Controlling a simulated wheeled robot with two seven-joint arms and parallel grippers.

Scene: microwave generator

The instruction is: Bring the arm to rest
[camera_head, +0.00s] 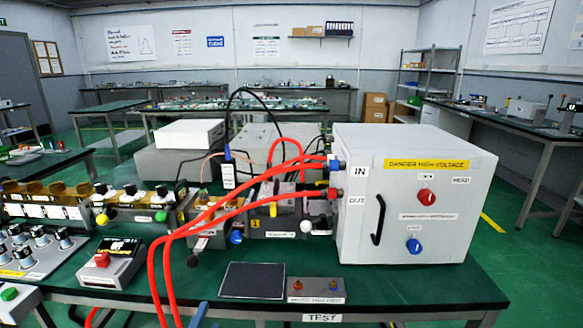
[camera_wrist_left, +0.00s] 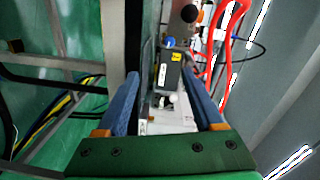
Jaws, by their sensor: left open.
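My left gripper (camera_wrist_left: 162,84) shows large in the left wrist view, with its two blue fingers spread apart and nothing between them. Behind the gap are a dark block with a yellow label (camera_wrist_left: 170,72) and a small white knob. In the head view only a blue tip of what looks like this gripper (camera_head: 198,315) shows at the bottom edge, in front of the table. The rest of the left arm is hidden there. My right gripper is in neither view.
The green bench (camera_head: 400,290) holds a white high-voltage box (camera_head: 415,225), red hoses (camera_head: 165,262), a black pad (camera_head: 253,281), and a red-button box (camera_head: 108,264). The hoses hang over the front edge near the blue tip.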

